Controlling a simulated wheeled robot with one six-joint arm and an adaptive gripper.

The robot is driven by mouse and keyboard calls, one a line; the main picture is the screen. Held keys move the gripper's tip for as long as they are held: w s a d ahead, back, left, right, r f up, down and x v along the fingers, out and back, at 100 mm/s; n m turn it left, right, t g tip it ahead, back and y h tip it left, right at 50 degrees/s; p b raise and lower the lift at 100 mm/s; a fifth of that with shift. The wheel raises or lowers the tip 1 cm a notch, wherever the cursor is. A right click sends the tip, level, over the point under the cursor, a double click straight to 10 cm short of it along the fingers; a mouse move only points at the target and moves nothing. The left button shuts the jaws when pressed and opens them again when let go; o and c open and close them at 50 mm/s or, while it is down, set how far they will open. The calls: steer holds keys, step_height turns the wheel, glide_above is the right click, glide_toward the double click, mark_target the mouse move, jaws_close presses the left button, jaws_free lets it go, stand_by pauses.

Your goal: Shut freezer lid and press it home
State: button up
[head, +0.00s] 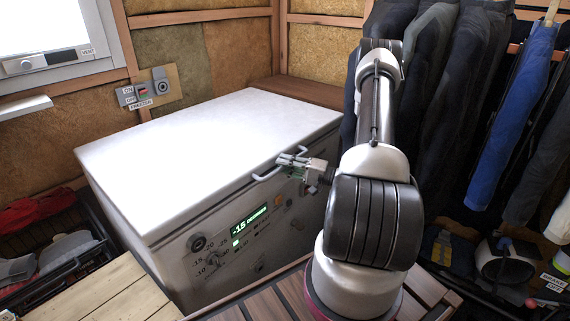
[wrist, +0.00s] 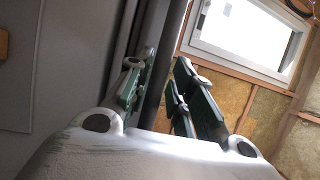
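The white chest freezer has its broad lid (head: 215,135) lying flat over the grey body (head: 180,262). I cannot tell whether the lid is fully seated along its seam. The front panel carries a dial and a green display (head: 249,221) reading about -15. In the wrist view my gripper (wrist: 164,62) has both fingers apart, in front of a dark band beside a grey panel. Contact with the lid cannot be made out.
A freezer switch plate (head: 147,90) is on the insulated wall behind. Dark coats (head: 440,90) and blue clothing (head: 515,120) hang at the right. A dark crate (head: 60,240) stands at the left. Wooden slats (head: 110,295) lie in front.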

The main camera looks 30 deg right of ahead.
step_height(320, 180, up, 10)
stand_by(0.6)
step_height(320, 180, down, 6)
steer(key=s+d, duration=0.2)
steer(key=shift+s+d+r, duration=0.15)
steer(key=shift+s+d, duration=0.1)
steer(key=shift+s, duration=0.05)
stand_by(0.7)
